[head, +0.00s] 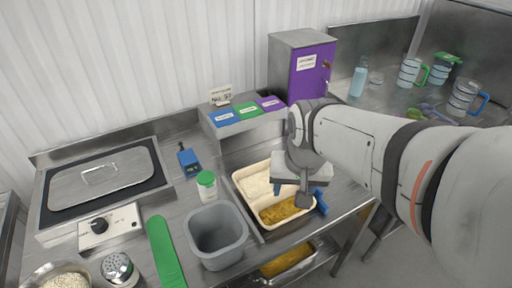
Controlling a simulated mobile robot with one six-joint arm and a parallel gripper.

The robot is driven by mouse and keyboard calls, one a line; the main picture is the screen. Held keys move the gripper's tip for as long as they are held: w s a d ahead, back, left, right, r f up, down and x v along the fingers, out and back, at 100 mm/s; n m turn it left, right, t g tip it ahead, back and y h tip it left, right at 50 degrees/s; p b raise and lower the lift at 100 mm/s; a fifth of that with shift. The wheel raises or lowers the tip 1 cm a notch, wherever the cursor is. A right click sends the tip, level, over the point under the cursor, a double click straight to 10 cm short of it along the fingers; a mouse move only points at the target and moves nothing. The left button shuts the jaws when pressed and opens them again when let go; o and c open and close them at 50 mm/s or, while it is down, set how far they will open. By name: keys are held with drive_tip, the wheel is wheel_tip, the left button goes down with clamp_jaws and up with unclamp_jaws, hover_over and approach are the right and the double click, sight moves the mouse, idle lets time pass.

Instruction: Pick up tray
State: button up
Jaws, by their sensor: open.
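A cream tray (245,204) with compartments lies on the steel counter, right of the grey tub. White rice (257,187) fills one compartment and a yellow-brown food (280,211) fills another nearer the front edge. My gripper (299,197) is above the right part of the tray, with its blue fingers spread apart and nothing seen between them. The gripper and arm hide the tray's right side. I cannot tell whether the fingers touch the tray.
A grey tub (216,236), a green-lidded jar (207,185) and a blue device (188,160) stand left of the tray. A purple-fronted box (312,71) and a label stand (240,122) are behind. A pan of yellow food (287,262) sits below the counter's front edge.

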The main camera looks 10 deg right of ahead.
sight(272, 193)
drive_tip(key=w+f+m, duration=0.2)
drive_tip(key=w+m, duration=0.1)
drive_tip(key=w+f+m+g, duration=0.1)
drive_tip(key=w+f+m, duration=0.2)
drive_tip(key=w+m, duration=0.1)
drive_tip(key=w+f+m+g, duration=0.1)
drive_tip(key=w+f+m, duration=0.2)
drive_tip(key=w+m, duration=0.1)
drive_tip(key=shift+w+a+b, duration=0.2)
drive_tip(key=shift+w+b, duration=0.05)
drive_tip(key=shift+b, duration=0.15)
drive_tip(key=shift+w+f, duration=0.2)
drive_tip(key=shift+f, duration=0.15)
drive_tip(key=shift+f+m, duration=0.3)
drive_tip(key=shift+f, duration=0.1)
wheel_tip(272, 193, down, 7)
drive_tip(key=shift+s+f+p, duration=0.1)
drive_tip(key=shift+s+p, duration=0.05)
drive_tip(key=shift+p, duration=0.3)
drive_tip(key=c, duration=1.1)
